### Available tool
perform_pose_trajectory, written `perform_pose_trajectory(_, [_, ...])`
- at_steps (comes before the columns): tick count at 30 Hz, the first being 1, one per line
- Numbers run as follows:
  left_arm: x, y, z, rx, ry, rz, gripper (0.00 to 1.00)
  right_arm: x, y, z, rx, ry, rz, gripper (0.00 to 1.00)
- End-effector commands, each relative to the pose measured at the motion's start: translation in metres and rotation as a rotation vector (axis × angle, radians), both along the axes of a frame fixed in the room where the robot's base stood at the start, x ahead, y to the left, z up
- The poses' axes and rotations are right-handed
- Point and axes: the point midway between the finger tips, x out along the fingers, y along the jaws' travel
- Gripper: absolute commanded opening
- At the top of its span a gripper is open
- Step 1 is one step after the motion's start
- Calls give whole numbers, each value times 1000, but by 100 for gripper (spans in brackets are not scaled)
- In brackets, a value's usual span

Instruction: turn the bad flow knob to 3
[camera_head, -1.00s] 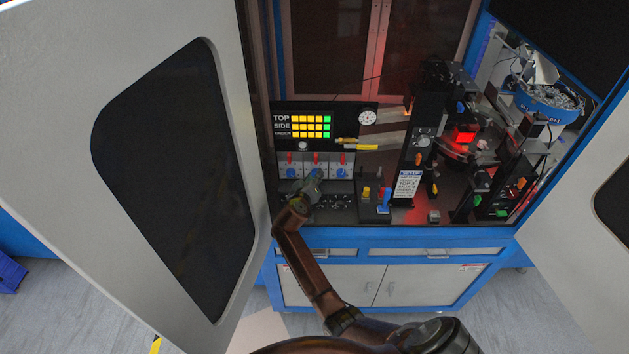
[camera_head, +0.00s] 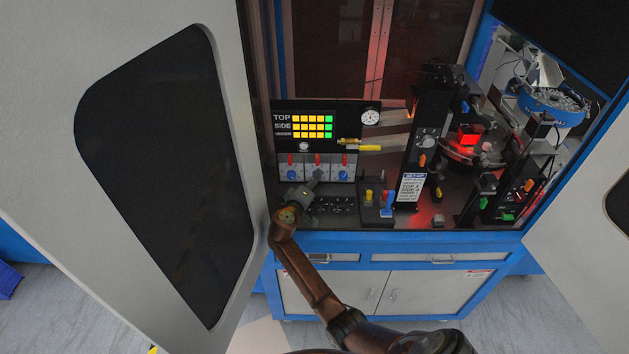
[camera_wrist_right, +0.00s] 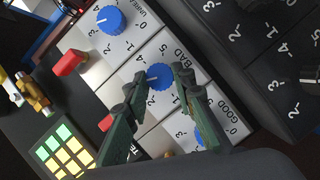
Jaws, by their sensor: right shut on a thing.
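The bad flow knob (camera_wrist_right: 159,77) is a blue round dial with a white mark on a light panel lettered BAD with a number scale around it. In the right wrist view my right gripper (camera_wrist_right: 159,80) has its two dark green fingers on either side of the knob, shut on it. The mark shows toward the picture's left; its exact number is hard to read. In the head view my right gripper (camera_head: 316,179) reaches the middle of three panels and hides the knob. My left gripper is not in view.
Blue knobs stand on both sides, lettered UNVERI... (camera_wrist_right: 110,19) and GOOD (camera_wrist_right: 199,138). Red parts (camera_wrist_right: 69,62) sit along the panels' edge. A lit display (camera_head: 312,126) is above. The open cabinet door (camera_head: 235,90) stands close left of my right arm.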

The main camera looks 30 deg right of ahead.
Motion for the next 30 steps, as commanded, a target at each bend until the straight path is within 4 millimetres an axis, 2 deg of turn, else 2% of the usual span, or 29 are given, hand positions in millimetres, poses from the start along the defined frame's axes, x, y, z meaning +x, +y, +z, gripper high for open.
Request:
perform_pose_trajectory(8, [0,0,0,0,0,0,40,2,2,2,-1,-3,6,0])
perform_pose_trajectory(9, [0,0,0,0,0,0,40,2,2,2,-1,-3,6,24])
perform_pose_trajectory(16, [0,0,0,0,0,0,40,1,1,1,0,-2,2,40])
perform_pose_trajectory(25, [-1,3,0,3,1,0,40,-1,1,1,0,-1,1,41])
perform_pose_trajectory(30, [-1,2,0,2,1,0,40,-11,15,2,4,-1,2,41])
